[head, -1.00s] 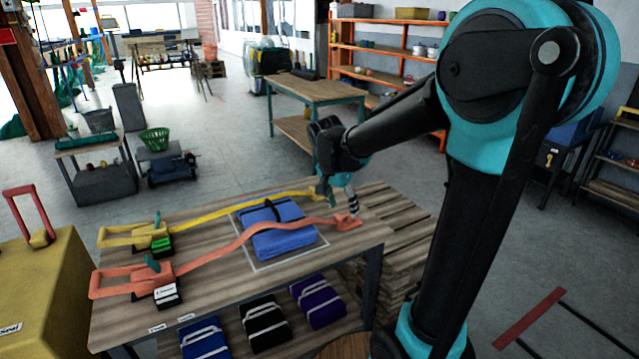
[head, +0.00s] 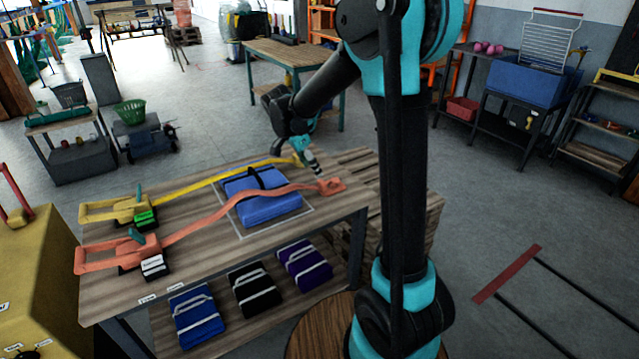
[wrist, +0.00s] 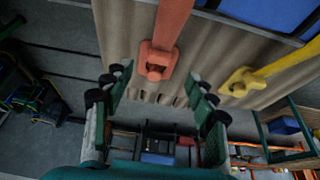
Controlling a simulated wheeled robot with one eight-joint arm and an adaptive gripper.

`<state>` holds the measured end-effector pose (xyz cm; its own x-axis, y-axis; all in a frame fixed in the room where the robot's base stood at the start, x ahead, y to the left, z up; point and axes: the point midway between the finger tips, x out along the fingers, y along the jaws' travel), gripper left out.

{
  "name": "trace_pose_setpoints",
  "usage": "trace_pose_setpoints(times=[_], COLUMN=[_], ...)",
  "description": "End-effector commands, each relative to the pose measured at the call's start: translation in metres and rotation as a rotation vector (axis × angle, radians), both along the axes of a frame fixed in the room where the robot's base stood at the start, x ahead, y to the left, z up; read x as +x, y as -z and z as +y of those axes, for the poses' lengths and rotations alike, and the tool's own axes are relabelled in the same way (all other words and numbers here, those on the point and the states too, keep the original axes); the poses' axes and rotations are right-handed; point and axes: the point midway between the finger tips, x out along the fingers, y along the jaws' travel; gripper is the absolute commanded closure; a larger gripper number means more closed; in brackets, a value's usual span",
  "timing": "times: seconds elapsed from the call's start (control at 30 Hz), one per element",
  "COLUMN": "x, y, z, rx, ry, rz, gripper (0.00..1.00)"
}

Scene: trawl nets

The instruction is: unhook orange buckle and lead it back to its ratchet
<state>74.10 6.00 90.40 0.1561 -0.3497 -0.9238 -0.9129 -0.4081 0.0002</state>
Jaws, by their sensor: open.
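The orange buckle (head: 332,186) sits near the right end of the wooden table, at the end of an orange strap (head: 235,203). The strap runs left across a blue folded bundle (head: 268,207) to the orange ratchet (head: 122,254) at the table's left end. My gripper (head: 314,165) is above the table's right edge, just up and left of the buckle in the head view. In the wrist view my gripper (wrist: 158,92) is open and empty, with the orange buckle (wrist: 156,50) beyond and between its fingers, apart from them. How the buckle is hooked cannot be seen.
A yellow strap (head: 215,178) runs beside the orange one to a yellow ratchet (head: 128,209); its yellow buckle (wrist: 238,84) is right of my gripper in the wrist view. Folded bundles lie on the lower shelf. Pallets (head: 365,170) stand behind the table's right end.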

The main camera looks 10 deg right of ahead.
Motion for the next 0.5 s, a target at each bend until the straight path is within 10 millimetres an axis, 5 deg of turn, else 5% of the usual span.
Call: trace_pose_setpoints(times=[0.5], x=[0.013], y=[0.076], z=[-0.029], rx=[0.0], ry=[0.0], rz=[0.0], gripper=[0.43])
